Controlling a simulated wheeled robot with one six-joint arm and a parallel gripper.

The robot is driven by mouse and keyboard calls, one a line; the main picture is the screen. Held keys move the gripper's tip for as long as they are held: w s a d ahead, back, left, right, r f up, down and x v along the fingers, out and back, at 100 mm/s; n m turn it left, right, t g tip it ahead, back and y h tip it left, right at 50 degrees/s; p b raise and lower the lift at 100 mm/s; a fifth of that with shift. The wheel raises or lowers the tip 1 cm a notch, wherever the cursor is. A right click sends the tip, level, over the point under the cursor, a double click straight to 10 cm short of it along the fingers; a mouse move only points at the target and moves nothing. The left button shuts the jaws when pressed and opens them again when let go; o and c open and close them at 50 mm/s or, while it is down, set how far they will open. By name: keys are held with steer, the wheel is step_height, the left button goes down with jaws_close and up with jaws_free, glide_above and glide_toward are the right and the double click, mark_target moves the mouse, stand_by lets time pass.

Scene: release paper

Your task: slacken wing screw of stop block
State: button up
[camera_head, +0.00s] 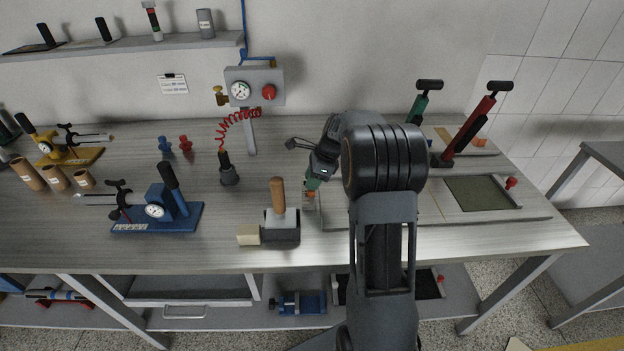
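My arm reaches over the bench, and its wrist bends down to the left. My gripper (312,186) points down near the left end of a long grey board. A small green and orange part shows at the fingertips, but it is too small to tell what it is. I cannot tell whether the fingers are open or shut on anything. I cannot make out a stop block or its wing screw; the arm hides much of the board's left and middle part.
A grey block with a wooden handle (278,196) and a beige block (248,235) stand left of my gripper. A gauge panel (254,87) with a red hose is behind.

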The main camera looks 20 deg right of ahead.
steer(key=shift+c, duration=0.3)
jaws_close()
stand_by(0.3)
